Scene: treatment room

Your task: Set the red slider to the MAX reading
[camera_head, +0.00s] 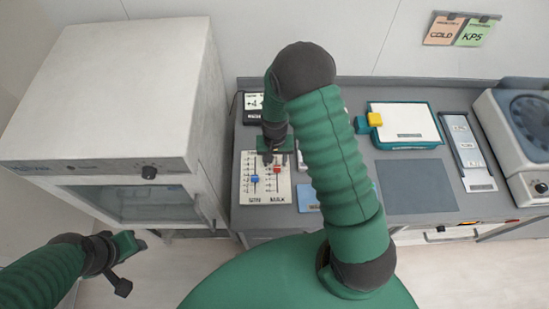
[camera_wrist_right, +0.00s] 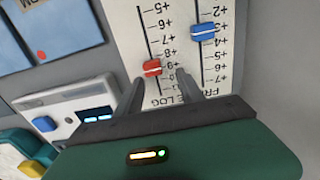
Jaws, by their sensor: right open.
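A white slider panel (camera_head: 265,192) lies on the grey counter, with a blue slider (camera_head: 255,179) and a red slider (camera_head: 277,170) in separate slots. MIN and MAX are printed along its near edge. In the wrist view the scales appear upside down; the red slider (camera_wrist_right: 152,68) stands near the +8 and +9 marks, the blue slider (camera_wrist_right: 203,32) near +3. My right gripper (camera_head: 271,157) is over the panel's far part, open, its fingertips (camera_wrist_right: 159,80) close around the red slider; contact is unclear. My left gripper (camera_head: 125,258) is low at the left, away from the panel; its jaw opening is unclear.
A white cabinet (camera_head: 105,95) stands left of the panel. A small black display (camera_head: 253,107) is behind it. To the right are a white-topped teal box (camera_head: 405,125), a grey mat (camera_head: 417,187) and a white centrifuge-like machine (camera_head: 515,130).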

